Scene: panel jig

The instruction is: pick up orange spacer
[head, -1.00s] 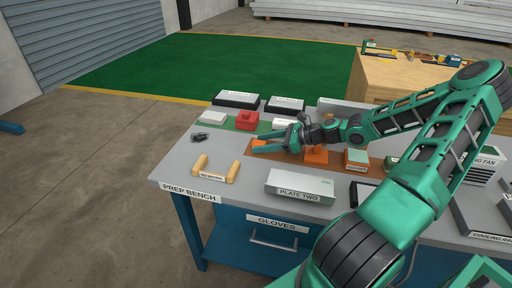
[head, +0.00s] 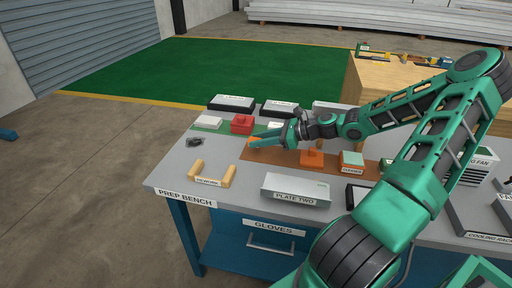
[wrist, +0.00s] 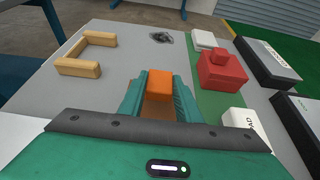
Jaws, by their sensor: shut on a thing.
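The orange spacer (wrist: 159,84) shows in the wrist view as a plain orange block between the two teal fingers of my gripper (wrist: 160,92). The fingers are shut on its sides. In the head view my gripper (head: 264,139) is low over the left end of the orange-brown mat (head: 333,168), and its fingers mostly hide the spacer. Whether the spacer is clear of the mat is hard to tell. An orange block with a knob (head: 312,159) stands on the mat to the right of my gripper.
A red knobbed block (head: 242,125) and a white block (head: 209,122) stand on the green strip behind. A wooden U-shaped rest (head: 212,176) is front left. The PLATE TWO box (head: 295,190) is in front. An orange block with a pale top (head: 351,161) stands right.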

